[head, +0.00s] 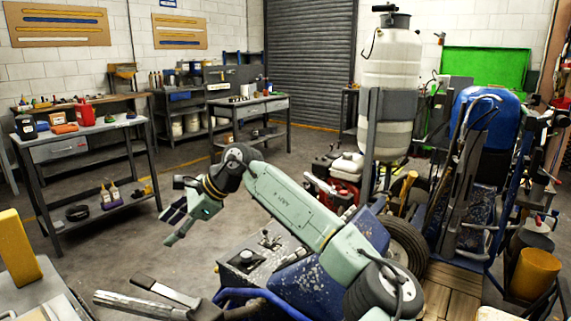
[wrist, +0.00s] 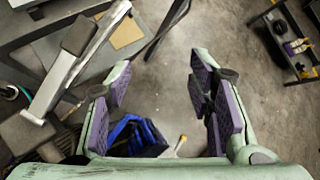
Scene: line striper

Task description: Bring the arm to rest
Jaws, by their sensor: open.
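My arm (head: 290,205) stretches from the lower right toward the middle left in the head view, bent at the elbow. My gripper (head: 174,212) hangs in the air over bare floor, to the left of the blue line striper (head: 310,285). In the wrist view my gripper (wrist: 158,85) shows its two green fingers with purple pads standing wide apart.
The striper's handlebar (head: 140,305) lies below my gripper. A workbench (head: 85,130) stands at the left, another bench (head: 250,105) farther back. A tall white tank (head: 390,65) and a crowded cart stand right. The middle floor (head: 190,150) is clear.

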